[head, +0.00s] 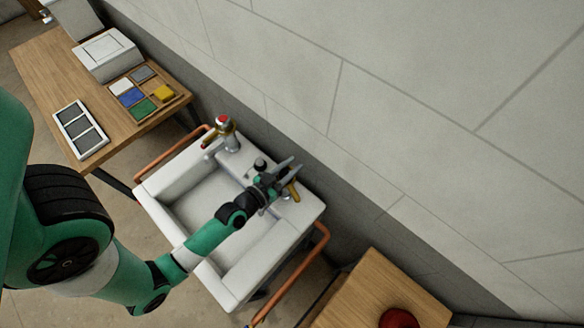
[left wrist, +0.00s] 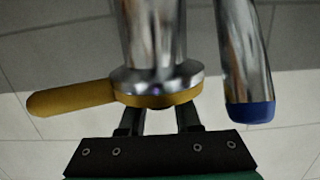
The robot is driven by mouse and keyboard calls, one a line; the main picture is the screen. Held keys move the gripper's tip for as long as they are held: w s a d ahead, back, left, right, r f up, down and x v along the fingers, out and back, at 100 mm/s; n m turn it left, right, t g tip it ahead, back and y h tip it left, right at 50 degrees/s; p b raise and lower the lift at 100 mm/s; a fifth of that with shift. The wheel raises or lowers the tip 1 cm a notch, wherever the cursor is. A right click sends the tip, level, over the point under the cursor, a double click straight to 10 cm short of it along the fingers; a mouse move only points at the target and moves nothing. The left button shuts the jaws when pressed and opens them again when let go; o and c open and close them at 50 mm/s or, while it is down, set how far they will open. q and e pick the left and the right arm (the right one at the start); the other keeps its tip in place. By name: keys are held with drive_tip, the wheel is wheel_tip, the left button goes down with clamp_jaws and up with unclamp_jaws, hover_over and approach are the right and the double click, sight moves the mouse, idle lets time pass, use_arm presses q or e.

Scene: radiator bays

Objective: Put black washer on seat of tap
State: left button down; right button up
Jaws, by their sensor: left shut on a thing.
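My left gripper (head: 291,167) is at the right-hand tap on the back ledge of the white sink. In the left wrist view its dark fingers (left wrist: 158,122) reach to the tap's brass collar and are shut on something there. The collar and fingers hide what they hold. That tap has a chrome body (left wrist: 150,40), a brass lever (left wrist: 70,98) and a blue-tipped spout (left wrist: 245,65). I cannot make out the black washer or the seat. The other tap (head: 228,135) has a red top. My right gripper is not in view.
The white sink (head: 165,190) has a copper rail on each side. A small dark-topped piece (head: 260,164) stands between the taps. A wooden table (head: 45,72) at the left holds coloured trays and a white box (head: 107,55). A wooden surface (head: 365,295) carries a red object (head: 399,319).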

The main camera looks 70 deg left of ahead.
use_arm(q)
drive_tip(key=shift+f, duration=0.25)
drive_tip(key=c, duration=0.6)
unclamp_jaws()
drive_tip(key=shift+r, duration=0.1)
